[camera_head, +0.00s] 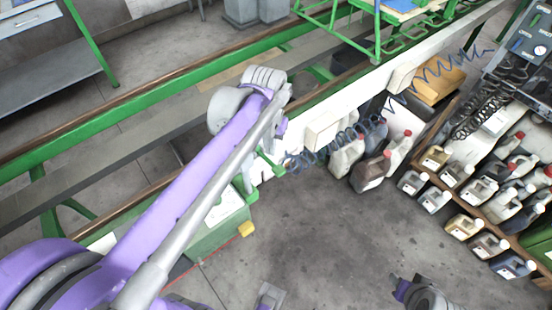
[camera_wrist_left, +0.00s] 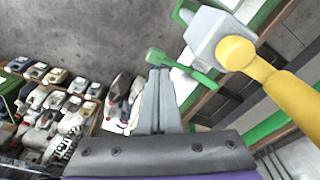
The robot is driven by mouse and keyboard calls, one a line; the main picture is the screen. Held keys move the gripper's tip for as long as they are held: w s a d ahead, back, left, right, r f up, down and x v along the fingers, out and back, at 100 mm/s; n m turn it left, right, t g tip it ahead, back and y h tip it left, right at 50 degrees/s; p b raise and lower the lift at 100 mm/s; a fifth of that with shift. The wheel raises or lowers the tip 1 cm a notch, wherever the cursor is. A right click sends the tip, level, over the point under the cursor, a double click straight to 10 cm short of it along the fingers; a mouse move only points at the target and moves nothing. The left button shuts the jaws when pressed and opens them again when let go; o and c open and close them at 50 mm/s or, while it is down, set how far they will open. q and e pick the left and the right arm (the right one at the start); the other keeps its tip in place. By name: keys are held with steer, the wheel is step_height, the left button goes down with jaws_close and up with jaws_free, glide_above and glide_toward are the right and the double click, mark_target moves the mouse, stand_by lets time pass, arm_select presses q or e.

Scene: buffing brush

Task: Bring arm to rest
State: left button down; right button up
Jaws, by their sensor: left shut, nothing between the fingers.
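My left arm (camera_head: 185,195), purple and grey, reaches from the lower left of the head view up to a bent grey joint above the green rail. My left gripper's two grey fingers (camera_wrist_left: 160,78) are together and empty in the left wrist view. In the head view I cannot make out its fingertips. A green lever (camera_wrist_left: 182,62) shows close beside the fingertips in the wrist view; I cannot tell whether they touch. A purple and grey part (camera_head: 424,293), likely of my own body, shows at the bottom edge of the head view.
Several bottles and canisters (camera_head: 487,190) stand at the right. A green box (camera_head: 217,235) with a yellow knob (camera_head: 246,229) is below my arm. A long green rail (camera_head: 130,108) crosses behind it. The concrete floor (camera_head: 335,235) in the middle is clear.

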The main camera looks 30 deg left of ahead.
arm_select(q)
steer(key=shift+r, duration=0.1)
stand_by(0.5)
steer(key=s+d+f+m+t+p, duration=0.2)
steer(key=s+d+t+p, duration=0.2)
steer(key=s, duration=0.8)
steer(key=shift+s+d+p, duration=0.15)
steer(key=shift+d+p, duration=0.25)
steer(key=shift+d, duration=0.75)
steer(key=shift+a, duration=0.15)
